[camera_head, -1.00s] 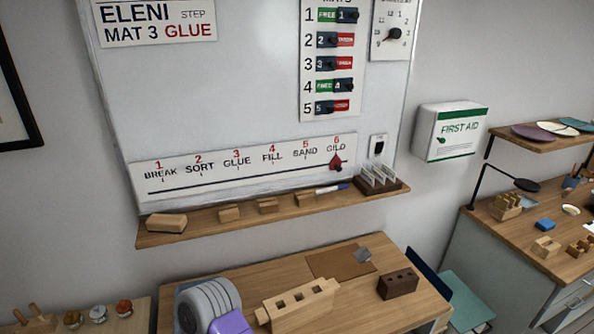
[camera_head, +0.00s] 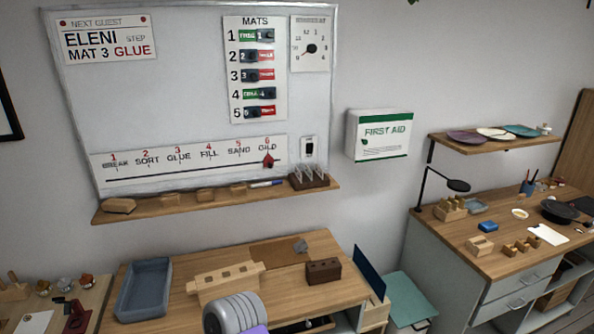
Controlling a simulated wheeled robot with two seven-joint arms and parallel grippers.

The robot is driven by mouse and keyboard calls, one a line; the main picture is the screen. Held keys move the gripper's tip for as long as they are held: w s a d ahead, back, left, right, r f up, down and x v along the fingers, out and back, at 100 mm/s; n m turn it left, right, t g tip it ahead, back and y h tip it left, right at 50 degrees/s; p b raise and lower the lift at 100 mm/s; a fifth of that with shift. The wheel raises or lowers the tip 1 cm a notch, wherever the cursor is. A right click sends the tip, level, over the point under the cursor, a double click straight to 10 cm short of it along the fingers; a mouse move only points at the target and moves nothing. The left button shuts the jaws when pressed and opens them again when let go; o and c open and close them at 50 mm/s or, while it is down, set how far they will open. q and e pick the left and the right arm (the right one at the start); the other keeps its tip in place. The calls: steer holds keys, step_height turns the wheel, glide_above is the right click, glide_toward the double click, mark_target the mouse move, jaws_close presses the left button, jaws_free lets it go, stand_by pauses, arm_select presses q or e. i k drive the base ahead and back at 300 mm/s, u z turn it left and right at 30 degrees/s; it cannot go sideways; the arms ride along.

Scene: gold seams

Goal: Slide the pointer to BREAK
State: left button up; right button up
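The step strip (camera_head: 190,178) is on the lower part of the whiteboard, with steps 1 BREAK, 2 SORT, 3 GLUE, 4 FILL, 5 SAND and 6 GILD along a black line. The red pointer (camera_head: 268,160) sits at the right end of the line, under GILD. The BREAK label (camera_head: 116,163) is at the far left end. A grey and purple rounded part of my own body shows at the bottom middle. I cannot make out gripper fingers on it, and no gripper touches the pointer.
A wooden ledge (camera_head: 225,197) under the board holds blocks, a marker and a small rack (camera_head: 309,179). Below stands a wooden table (camera_head: 345,288) with a grey tray (camera_head: 144,290), a slotted wooden block (camera_head: 225,282) and a dark block (camera_head: 323,271). A counter is at right.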

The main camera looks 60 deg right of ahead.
mark_target(269, 161)
steer(key=z, duration=1.2)
steer(key=i, duration=0.1)
steer(key=z, duration=0.15)
